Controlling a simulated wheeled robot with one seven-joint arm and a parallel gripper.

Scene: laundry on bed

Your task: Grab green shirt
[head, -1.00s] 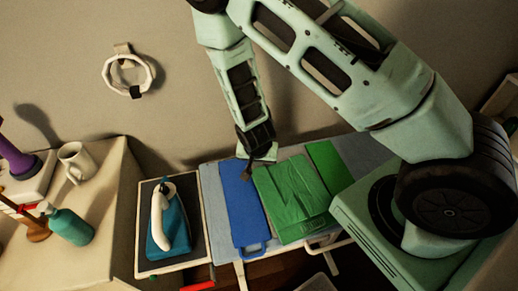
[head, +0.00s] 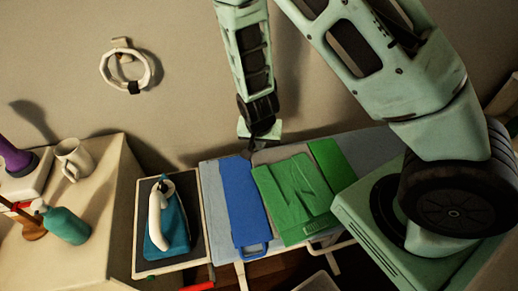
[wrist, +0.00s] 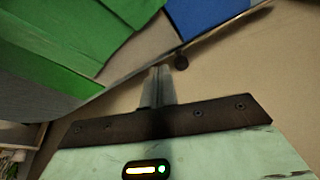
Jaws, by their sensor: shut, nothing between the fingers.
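The green shirt (head: 292,198) lies folded and nearly flat on the ironing board (head: 209,190), between a blue folded cloth (head: 243,200) and a darker green strip (head: 327,160). The shirt also fills the upper left of the wrist view (wrist: 70,35), with the blue cloth (wrist: 200,14) at its top. My gripper (head: 252,147) is at the board's far edge, beyond the shirt's far left corner, and apart from the shirt. In the wrist view its fingers (wrist: 164,72) are together and empty, over the bare area beside the board's edge.
A teal and white iron (head: 168,225) stands on a dark pad left of the board. A side table (head: 100,215) holds a mug (head: 73,158) and a teal bottle (head: 66,225). The wall is close behind the board; a white ring (head: 124,72) hangs on it.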

